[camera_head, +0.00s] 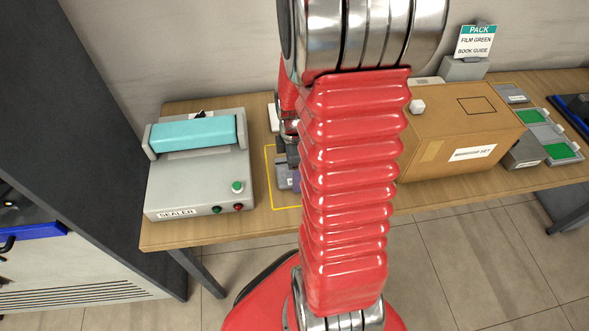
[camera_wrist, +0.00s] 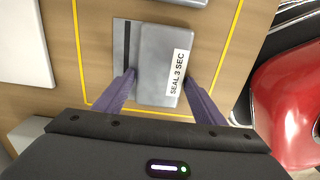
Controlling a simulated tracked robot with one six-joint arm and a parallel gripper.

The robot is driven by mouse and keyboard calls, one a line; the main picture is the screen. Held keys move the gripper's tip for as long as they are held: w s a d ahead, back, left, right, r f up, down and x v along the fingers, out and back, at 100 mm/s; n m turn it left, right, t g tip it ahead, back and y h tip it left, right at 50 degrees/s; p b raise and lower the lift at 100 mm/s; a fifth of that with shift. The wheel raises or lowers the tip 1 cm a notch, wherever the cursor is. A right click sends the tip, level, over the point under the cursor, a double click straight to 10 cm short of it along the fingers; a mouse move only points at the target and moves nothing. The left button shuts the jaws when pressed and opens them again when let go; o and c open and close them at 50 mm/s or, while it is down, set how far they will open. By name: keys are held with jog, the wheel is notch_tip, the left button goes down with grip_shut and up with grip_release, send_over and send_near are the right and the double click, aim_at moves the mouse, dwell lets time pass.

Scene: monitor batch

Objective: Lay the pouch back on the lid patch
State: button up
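A flat grey piece labelled "SEAL 3 SEC" (camera_wrist: 158,70), seemingly the pouch, lies inside a yellow outline in the wrist view. A dark stripe runs along its left part. My gripper (camera_wrist: 160,76) has its two fingers spread around the thicker labelled part, with their tips close to its two sides. Whether they press on it cannot be made out. In the head view the gripper is mostly hidden behind my arm. A black-outlined square (camera_head: 477,105), probably the lid patch, is on top of the cardboard box (camera_head: 430,168); nothing lies on it.
The grey sealer (camera_head: 195,175) with a teal bar stands left on the wooden table (camera_head: 180,234). The box stands right of my arm. A small card holder (camera_head: 465,69) is behind the box, and green-topped trays (camera_head: 559,151) are farther right. Another grey piece (camera_wrist: 183,2) shows at the wrist view's top.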

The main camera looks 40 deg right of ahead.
jog(key=o, duration=0.4)
jog(key=shift+c, duration=0.2)
notch_tip(320, 180, up, 14)
jog(key=shift+f, duration=0.15)
dwell(0.5)
dwell(0.5)
